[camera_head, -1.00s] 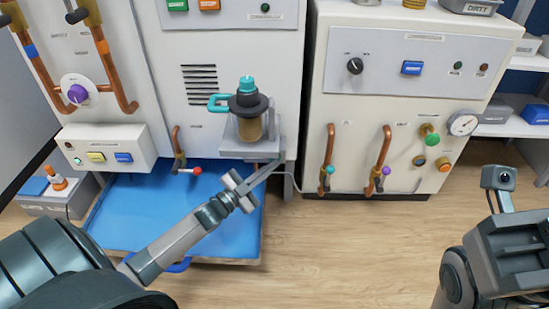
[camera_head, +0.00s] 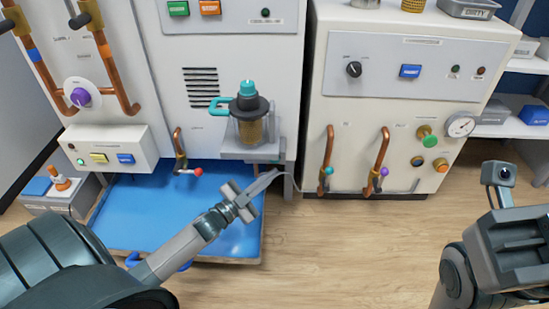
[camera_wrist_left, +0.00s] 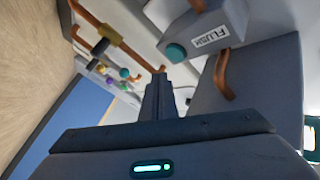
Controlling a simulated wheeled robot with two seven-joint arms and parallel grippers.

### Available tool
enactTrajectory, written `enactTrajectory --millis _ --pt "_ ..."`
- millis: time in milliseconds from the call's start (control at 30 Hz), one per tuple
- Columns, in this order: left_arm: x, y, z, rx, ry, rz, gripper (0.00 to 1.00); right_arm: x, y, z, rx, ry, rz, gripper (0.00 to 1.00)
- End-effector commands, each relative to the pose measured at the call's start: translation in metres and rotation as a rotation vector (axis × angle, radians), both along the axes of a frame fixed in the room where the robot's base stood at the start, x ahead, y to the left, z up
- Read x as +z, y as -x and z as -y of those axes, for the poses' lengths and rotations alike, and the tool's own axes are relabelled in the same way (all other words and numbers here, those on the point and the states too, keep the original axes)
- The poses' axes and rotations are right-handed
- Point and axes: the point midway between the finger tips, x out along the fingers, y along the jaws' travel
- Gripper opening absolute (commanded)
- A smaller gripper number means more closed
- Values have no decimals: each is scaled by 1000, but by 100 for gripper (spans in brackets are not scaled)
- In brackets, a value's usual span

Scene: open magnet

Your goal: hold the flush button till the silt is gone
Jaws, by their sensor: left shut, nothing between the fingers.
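The flush button is a teal round button (camera_wrist_left: 176,53) on a grey box labelled FLUSH (camera_wrist_left: 212,38) in the left wrist view. I cannot pick it out in the head view. The filter canister (camera_head: 250,128) has a black collar, a teal cap and brownish contents, and stands on a grey shelf (camera_head: 238,151). How much of that is silt I cannot tell. My left gripper (camera_head: 273,175) is shut and empty, just below the shelf's right side. In the wrist view its fingertips (camera_wrist_left: 159,74) appear near the button, apart from it. My right gripper (camera_head: 510,245) is at the right edge; its fingertips are unclear.
A blue tray (camera_head: 150,215) lies under the left cabinet. Copper pipes with a red-tipped lever (camera_head: 198,171) and a teal knob (camera_head: 328,170) flank the shelf. The right cabinet (camera_head: 345,110) carries a gauge (camera_head: 460,125). Wood floor (camera_head: 345,245) in front is clear.

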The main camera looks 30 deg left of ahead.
Motion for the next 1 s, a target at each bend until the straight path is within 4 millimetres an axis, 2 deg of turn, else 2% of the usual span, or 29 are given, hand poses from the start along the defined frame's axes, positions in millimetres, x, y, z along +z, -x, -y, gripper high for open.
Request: enactTrajectory --millis 100,367,1000 --pt "3 9 5 0 0 0 0 9 0 0 0 -1 1 31" --pt "2 23 14 0 -1 2 0 17 0 0 0 -1 1 31" --pt "3 23 16 -3 2 5 0 16 0 0 -1 -1 -1 31"
